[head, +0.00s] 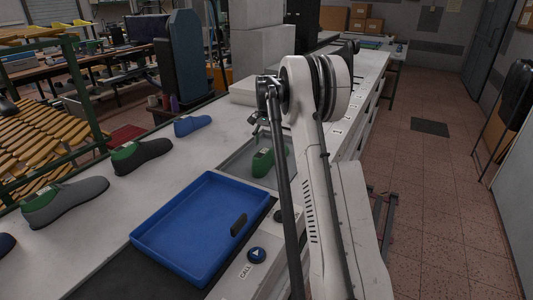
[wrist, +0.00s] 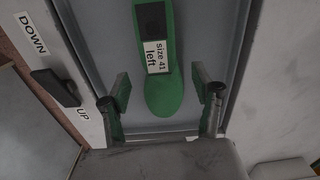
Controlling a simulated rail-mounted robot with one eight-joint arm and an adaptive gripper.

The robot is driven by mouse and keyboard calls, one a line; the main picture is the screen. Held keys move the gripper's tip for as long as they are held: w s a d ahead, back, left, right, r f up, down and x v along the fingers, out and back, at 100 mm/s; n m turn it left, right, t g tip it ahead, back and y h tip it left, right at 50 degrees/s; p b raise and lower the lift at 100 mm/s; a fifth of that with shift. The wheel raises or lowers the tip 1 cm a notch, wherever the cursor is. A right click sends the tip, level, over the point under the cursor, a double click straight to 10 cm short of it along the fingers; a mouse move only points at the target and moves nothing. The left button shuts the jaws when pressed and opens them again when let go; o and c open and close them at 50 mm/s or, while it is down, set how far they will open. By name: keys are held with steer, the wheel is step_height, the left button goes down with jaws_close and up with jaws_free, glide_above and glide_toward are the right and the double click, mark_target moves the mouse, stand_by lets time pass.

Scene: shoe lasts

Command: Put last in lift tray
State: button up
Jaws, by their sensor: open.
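A green last (head: 263,162) lies in a shallow grey tray (head: 236,165) set in the bench. In the wrist view the last (wrist: 164,95) carries a label reading "size 41 left", and the grey tray's rim (wrist: 88,60) runs around it. My gripper (wrist: 164,92) is open, its two fingers on either side of the last, with a visible gap to each. In the head view my gripper (head: 260,126) is above the last, partly hidden by my arm. Whether the last touches the tray floor is unclear.
A DOWN/UP switch (wrist: 56,88) sits left of the grey tray in the wrist view. Grey (head: 65,200), dark (head: 143,154) and blue (head: 192,125) shoes line the bench's left side.

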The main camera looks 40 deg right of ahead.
step_height(320, 180, up, 6)
steer(key=shift+f, duration=0.1)
steer(key=shift+a+r, duration=0.25)
steer(key=shift+r, duration=0.05)
steer(key=s+a+r+n+t, duration=0.1)
steer(key=s+a+r+n, duration=0.1)
steer(key=s+a+r, duration=0.45)
steer(key=s+a+r+n+t, duration=0.1)
steer(key=s+a+r+n, duration=0.15)
steer(key=a, duration=0.75)
steer(key=s+a+r+n+t, duration=0.1)
steer(key=s+a+r+n, duration=0.1)
steer(key=s+a+r, duration=0.5)
steer(key=s+a+f+n+t, duration=0.2)
steer(key=s+a+f, duration=0.3)
steer(key=s+a, duration=0.3)
steer(key=s+a+f+n+t, duration=0.2)
steer(key=s+a+f+n, duration=0.2)
steer(key=s+a, duration=0.4)
steer(key=s+f, duration=0.1)
steer(key=s, duration=0.5)
steer(key=shift+s+a, duration=0.25)
